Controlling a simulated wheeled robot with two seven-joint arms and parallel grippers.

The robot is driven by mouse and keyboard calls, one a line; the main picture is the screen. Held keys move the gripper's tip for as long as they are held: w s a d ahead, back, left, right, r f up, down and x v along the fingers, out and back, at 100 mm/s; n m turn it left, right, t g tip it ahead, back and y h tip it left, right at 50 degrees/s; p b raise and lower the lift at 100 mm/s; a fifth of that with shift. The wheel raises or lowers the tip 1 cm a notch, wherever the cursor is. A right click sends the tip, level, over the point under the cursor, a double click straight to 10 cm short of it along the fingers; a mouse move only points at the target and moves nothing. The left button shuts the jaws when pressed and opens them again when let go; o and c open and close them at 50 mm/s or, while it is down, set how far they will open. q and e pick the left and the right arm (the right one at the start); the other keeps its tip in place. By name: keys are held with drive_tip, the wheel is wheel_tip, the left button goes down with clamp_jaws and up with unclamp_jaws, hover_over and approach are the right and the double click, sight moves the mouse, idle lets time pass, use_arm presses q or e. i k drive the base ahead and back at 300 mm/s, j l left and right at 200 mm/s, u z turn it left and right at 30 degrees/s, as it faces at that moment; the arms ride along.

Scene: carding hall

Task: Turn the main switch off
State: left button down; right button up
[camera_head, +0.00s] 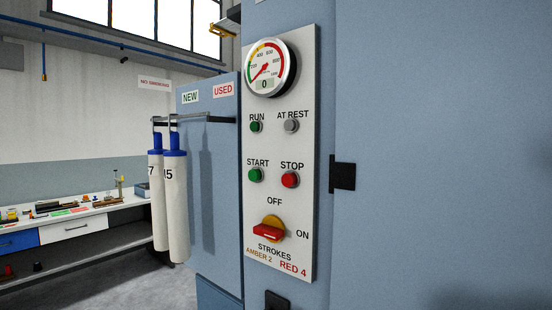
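The main switch (268,230) is a red handle on a yellow round plate, low on the white control panel (308,130). OFF is printed above it and ON to its right. The red handle lies about level, in line with ON rather than pointing up at OFF. Neither of my grippers shows in the head view, and nothing touches the switch.
Above the switch are green START (256,175) and red STOP (290,180) buttons, two lamps and a round gauge (269,67) reading 0. A black latch (343,173) juts out to the right. Two white tubes (175,205) hang from a rail on the left.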

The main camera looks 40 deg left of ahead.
sight(271, 229)
drive_tip(key=u, duration=1.3)
